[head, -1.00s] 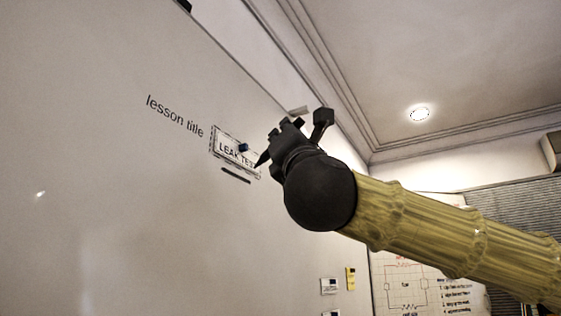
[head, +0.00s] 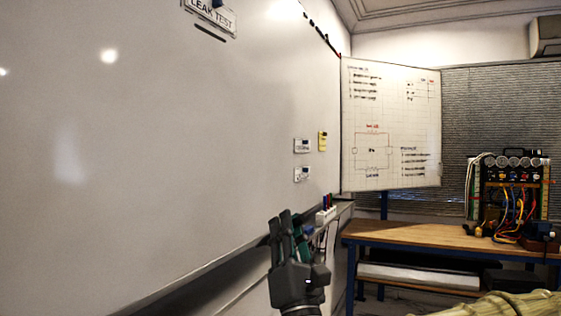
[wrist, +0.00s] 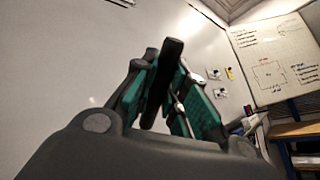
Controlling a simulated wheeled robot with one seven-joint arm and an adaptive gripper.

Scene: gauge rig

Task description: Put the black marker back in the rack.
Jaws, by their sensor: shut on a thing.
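The black marker (wrist: 166,75) stands up between the fingers of my gripper (wrist: 163,90) in the wrist view, its upper end reaching past the fingertips. In the head view my gripper (head: 290,222) points up, its fingers in front of the whiteboard's lower edge; I cannot make out the marker clearly there. The rack (head: 326,214) is a small white holder at the right end of the whiteboard's lower edge, with red and blue markers in it. It lies to the right of my gripper, apart from it. In the wrist view it is small and partly hidden by the fingers.
The large whiteboard (head: 150,150) fills the left, with a LEAK TEST label (head: 210,14) and small cards on it. A dark ledge runs along its lower edge. A wooden bench (head: 430,236) with a wired gauge panel (head: 512,190) stands at the right.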

